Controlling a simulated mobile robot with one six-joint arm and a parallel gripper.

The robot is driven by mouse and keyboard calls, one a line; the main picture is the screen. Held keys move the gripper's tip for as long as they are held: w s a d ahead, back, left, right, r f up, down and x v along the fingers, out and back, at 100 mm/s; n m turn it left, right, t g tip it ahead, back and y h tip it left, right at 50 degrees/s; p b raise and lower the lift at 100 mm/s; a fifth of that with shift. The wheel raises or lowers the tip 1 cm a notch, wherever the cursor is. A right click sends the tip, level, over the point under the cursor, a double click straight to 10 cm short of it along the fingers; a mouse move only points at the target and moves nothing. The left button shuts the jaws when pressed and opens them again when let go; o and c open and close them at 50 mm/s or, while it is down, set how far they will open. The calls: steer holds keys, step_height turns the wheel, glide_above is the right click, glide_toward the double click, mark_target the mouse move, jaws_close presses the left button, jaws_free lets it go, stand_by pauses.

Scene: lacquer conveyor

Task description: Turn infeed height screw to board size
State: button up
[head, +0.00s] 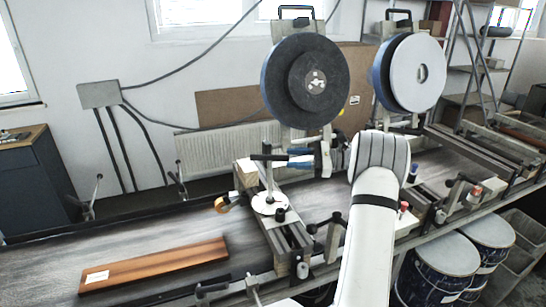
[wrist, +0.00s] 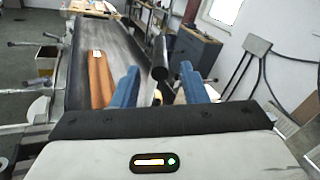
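A vertical metal spindle (head: 269,177) with a black crossbar on top rises from a white round disc (head: 263,207) on the infeed frame; it looks like the height screw. A brown striped board (head: 155,266) with a white label lies flat on the belt at the left; it also shows in the wrist view (wrist: 99,80). My gripper (wrist: 160,70) has two blue fingers spread apart in the wrist view. A dark rod with a round end (wrist: 160,73) shows between them, and no finger clearly touches it.
Two large sanding-type discs (head: 305,82) (head: 417,73) stand above the conveyor. The belt (head: 120,235) is clear around the board. Clamp handles (head: 213,289) line the front rail. Blue drums (head: 437,272) stand below at the right. A dark cabinet (head: 38,180) is at the left.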

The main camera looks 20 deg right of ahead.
mark_target(273, 156)
steer(key=p+x, duration=0.2)
steer(key=x, duration=0.5)
steer(key=shift+c, duration=0.4)
jaws_close()
steer(key=shift+s+a+f+m+t+h+b, duration=0.1)
steer(key=shift+m+t+h+b, duration=0.7)
steer(key=shift+t, duration=0.4)
steer(key=shift+m+t+h+b, duration=0.6)
steer(key=shift+m+t, duration=0.2)
steer(key=shift+t, duration=0.1)
steer(key=shift+o, duration=0.4)
jaws_free()
